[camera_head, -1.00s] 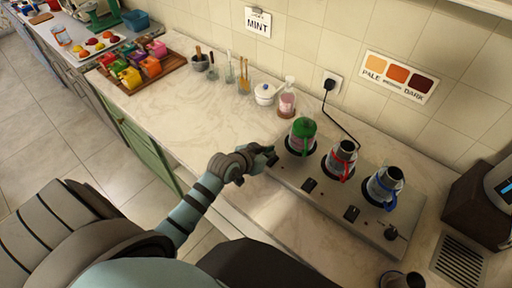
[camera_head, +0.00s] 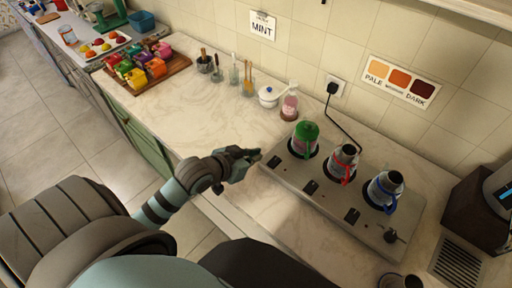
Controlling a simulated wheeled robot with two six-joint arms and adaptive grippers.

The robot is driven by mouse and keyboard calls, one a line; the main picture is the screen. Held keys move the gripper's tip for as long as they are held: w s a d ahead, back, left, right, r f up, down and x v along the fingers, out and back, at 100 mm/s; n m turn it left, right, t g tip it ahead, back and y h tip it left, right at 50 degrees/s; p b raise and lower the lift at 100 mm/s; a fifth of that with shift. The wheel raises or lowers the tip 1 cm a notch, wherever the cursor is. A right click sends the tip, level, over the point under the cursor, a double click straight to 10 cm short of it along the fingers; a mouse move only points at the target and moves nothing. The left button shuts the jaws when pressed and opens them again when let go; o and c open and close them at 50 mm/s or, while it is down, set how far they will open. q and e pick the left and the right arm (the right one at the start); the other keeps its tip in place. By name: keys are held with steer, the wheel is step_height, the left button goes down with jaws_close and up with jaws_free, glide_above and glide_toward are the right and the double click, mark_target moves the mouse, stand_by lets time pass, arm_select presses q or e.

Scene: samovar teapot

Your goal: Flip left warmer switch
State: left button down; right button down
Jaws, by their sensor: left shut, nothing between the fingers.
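The warmer (camera_head: 334,212) is a long metal plate on the counter with three pots on it. Its left switch (camera_head: 274,162) is a small dark rocker at the front left corner; its position is too small to tell. A middle switch (camera_head: 311,187) and a right switch (camera_head: 352,215) sit along the front edge, with a dark knob (camera_head: 390,236) at the right end. My left gripper (camera_head: 256,155) is shut and empty, just left of the left switch and apart from it. My right gripper is not in view.
A black cord runs to the wall outlet (camera_head: 333,86). A white lidded jar (camera_head: 268,96) stands behind. The counter's middle is clear.

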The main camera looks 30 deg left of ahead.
arm_select(q)
steer(key=w+b, duration=0.1)
steer(key=b, duration=0.1)
steer(key=shift+w+d+r+b, duration=0.1)
steer(key=shift+w+d+b, duration=0.1)
steer(key=shift+b, duration=0.15)
steer(key=b, duration=0.2)
glide_above(275, 162)
steer(key=f, duration=0.6)
steer(key=shift+s, duration=0.3)
step_height(275, 162, down, 3)
steer(key=shift+w+r, duration=0.15)
steer(key=shift+f, duration=0.45)
steer(key=shift+w, duration=0.15)
